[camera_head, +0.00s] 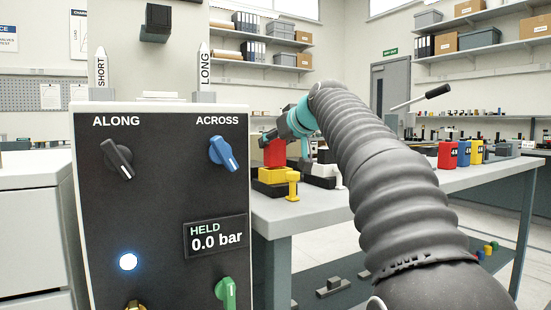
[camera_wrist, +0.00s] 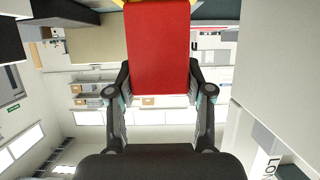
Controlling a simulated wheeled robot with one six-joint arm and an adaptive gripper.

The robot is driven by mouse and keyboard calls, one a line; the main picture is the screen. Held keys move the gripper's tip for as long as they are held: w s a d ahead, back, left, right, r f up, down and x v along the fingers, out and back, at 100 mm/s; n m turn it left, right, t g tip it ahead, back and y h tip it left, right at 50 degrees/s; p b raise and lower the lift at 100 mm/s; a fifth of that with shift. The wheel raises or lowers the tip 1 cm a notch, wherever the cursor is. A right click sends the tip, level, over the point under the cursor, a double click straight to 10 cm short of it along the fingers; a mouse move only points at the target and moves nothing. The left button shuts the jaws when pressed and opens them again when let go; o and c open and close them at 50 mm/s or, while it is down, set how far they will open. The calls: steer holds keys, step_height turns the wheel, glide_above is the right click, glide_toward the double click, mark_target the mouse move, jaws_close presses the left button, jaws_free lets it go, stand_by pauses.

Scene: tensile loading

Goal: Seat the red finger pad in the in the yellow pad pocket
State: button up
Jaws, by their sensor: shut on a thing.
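The red finger pad (camera_head: 275,153) is upright in my gripper in the head view, just above the yellow pad pocket (camera_head: 272,175). In the wrist view the red pad (camera_wrist: 157,47) fills the top middle between the two fingers, and a strip of yellow shows at its upper edge. My gripper (camera_wrist: 158,80) is shut on the red pad. The pad's lower end meets or overlaps the yellow pocket in the head view; I cannot tell whether it is inside. My arm hides part of the gripper in the head view.
A small yellow post (camera_head: 292,186) stands beside the pocket. Red, blue and yellow blocks stand on the bench at right, including a red block (camera_head: 447,155). Dark blocks lie on the lower shelf.

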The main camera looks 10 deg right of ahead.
mark_target(278, 152)
steer(key=shift+f+b, duration=0.4)
steer(key=shift+f, duration=1.15)
steer(key=shift+f, duration=0.1)
steer(key=o, duration=1.3)
steer(key=shift+c, duration=0.2)
steer(key=shift+r, duration=0.2)
steer(key=v, duration=1.2)
